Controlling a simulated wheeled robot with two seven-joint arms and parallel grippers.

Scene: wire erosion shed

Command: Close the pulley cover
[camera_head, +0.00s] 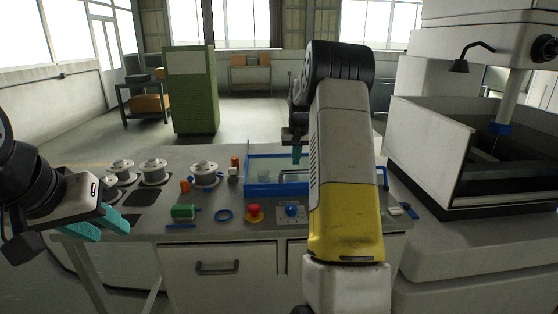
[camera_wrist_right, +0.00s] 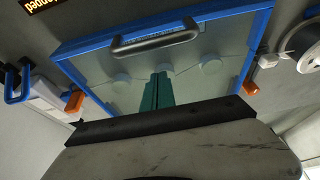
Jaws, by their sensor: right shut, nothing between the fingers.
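The pulley cover (camera_head: 248,172) is a clear panel in a blue frame on the bench, partly hidden behind my right arm in the head view. In the right wrist view the cover's blue frame (camera_wrist_right: 85,41) surrounds the clear panel, with a dark bar handle (camera_wrist_right: 155,39) along one side. Round pulley shapes show dimly through the panel. I cannot tell the cover's exact angle. My right gripper (camera_head: 296,158) is shut and empty; its teal fingers (camera_wrist_right: 158,76) show in front of the panel, apart from the handle. My left gripper (camera_head: 113,234) is open and empty at the bench's front left.
Several wire spools (camera_head: 154,171) stand at the bench's left. A large machine tank (camera_head: 440,150) stands at the right.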

